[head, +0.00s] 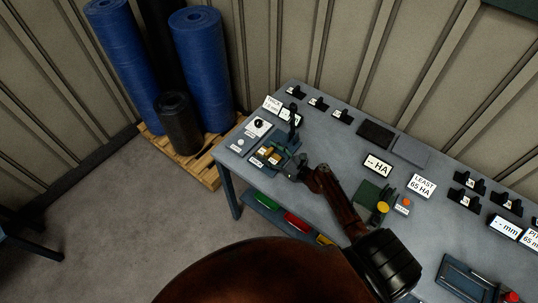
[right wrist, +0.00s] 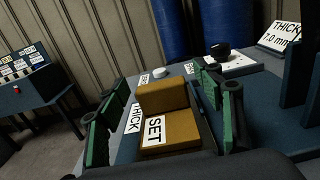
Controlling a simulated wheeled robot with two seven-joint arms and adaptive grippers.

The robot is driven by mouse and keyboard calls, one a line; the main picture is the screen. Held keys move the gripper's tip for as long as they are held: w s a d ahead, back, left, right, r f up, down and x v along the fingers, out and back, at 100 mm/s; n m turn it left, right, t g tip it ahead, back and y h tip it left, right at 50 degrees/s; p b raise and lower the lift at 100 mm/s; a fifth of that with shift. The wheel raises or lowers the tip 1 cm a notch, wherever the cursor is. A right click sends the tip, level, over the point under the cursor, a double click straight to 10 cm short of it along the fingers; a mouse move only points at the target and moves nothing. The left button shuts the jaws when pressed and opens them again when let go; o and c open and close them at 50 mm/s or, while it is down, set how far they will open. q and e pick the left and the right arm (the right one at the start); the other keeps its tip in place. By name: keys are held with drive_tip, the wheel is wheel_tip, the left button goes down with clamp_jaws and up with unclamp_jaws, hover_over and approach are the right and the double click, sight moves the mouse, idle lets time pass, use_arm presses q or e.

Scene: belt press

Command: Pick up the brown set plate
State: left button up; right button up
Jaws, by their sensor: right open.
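A brown block with a white SET label (right wrist: 182,134) lies in a dark holder on the bench, in the right wrist view. A second brown face (right wrist: 162,96) rises just behind it; I cannot tell whether they are one piece. In the head view the brown pieces (head: 274,158) are small, near the bench's left end. My right gripper (head: 293,168) is close to their right. In the right wrist view its green-padded fingers (right wrist: 160,84) stand apart on both sides of the brown pieces, with nothing gripped. My left gripper is not in view.
The grey bench (head: 325,143) also carries a dark upright fixture (head: 293,118), a dial panel (head: 258,127), a "-- HA" sign (head: 377,166) and several black holders. Blue rolls (head: 203,70) stand on a pallet (head: 205,158) behind left.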

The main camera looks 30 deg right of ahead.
drive_tip(key=shift+c, duration=0.4)
clamp_jaws()
drive_tip(key=shift+w+r, duration=0.1)
